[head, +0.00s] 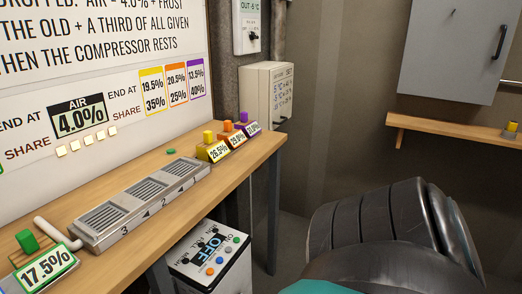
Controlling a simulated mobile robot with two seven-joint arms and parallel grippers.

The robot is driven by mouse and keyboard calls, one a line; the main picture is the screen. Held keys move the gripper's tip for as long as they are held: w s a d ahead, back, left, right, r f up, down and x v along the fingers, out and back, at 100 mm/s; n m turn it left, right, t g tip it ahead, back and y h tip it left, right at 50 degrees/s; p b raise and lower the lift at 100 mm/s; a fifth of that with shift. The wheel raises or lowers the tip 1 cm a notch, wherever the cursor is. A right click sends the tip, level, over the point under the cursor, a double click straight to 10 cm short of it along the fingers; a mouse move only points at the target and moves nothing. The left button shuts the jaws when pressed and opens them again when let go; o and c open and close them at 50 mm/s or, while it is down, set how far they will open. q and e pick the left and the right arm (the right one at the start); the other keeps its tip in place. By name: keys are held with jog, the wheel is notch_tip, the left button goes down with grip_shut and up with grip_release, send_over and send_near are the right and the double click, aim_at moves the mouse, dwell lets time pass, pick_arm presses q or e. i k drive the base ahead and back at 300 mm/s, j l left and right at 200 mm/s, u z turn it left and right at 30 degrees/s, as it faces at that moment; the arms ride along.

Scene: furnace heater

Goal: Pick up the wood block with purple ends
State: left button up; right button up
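No wood block with purple ends can be clearly made out. The only purple item on the bench is a small purple piece (244,117) at its far end, behind a purple-edged percentage label (252,129). It is too small to tell whether it belongs to a wood block. An orange piece (228,126) and a yellow piece (209,136) stand beside it, each behind its own label. Neither gripper is in the head view. A large dark segment of my own arm fills the lower right and hides the floor there.
The wooden bench (190,210) runs along the left wall. A grey slotted unit (140,206) and a green piece (27,241) are on it. A white OFF-marked box (210,258) stands below. A wooden shelf (450,130) with a small yellow item (512,126) is at right.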

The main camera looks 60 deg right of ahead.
aim_at(250, 128)
jog(key=z, duration=1.55)
